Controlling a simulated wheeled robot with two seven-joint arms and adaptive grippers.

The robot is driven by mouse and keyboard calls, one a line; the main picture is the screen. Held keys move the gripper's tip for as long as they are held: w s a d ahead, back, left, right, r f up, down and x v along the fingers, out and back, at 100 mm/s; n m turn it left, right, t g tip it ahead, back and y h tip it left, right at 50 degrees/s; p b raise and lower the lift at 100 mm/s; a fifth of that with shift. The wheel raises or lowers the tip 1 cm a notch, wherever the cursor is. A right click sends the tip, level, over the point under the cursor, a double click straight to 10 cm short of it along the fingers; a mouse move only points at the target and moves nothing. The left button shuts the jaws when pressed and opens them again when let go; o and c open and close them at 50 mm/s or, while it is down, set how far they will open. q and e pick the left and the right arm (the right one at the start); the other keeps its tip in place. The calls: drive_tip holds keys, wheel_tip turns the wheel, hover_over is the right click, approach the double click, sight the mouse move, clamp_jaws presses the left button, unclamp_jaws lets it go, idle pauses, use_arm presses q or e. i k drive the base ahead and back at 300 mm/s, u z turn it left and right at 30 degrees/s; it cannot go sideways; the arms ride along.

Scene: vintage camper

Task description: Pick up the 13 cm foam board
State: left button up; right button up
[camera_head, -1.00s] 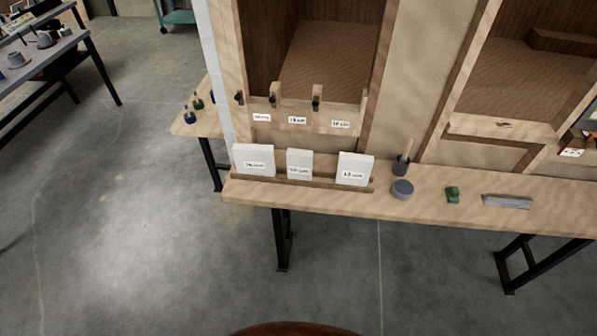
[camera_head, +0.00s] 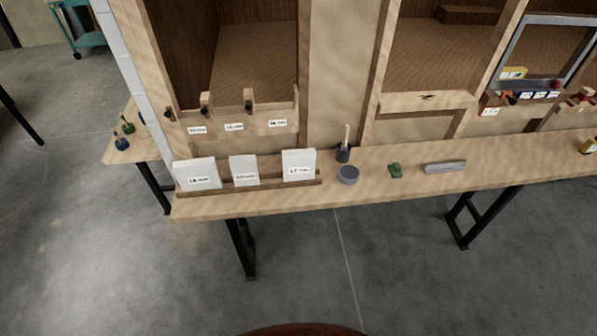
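Three white foam boards stand upright side by side in a wooden rack (camera_head: 250,186) on the left part of the workbench. Each has a small printed label that is blurred. The right board (camera_head: 298,164) has a label that looks like 13 cm. The left board (camera_head: 196,172) is wider, with a label perhaps reading 16 cm. The middle board (camera_head: 244,169) is the smallest, with a label perhaps reading 10 cm. Neither of my grippers is in view.
On the workbench (camera_head: 400,194), right of the rack, are a dark cup with a brush (camera_head: 343,153), a grey round tin (camera_head: 348,175), a green item (camera_head: 395,170) and a grey bar (camera_head: 445,167). The floor in front is clear.

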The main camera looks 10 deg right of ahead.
sight(298, 164)
drive_tip(key=u, duration=0.2)
drive_tip(key=i, duration=1)
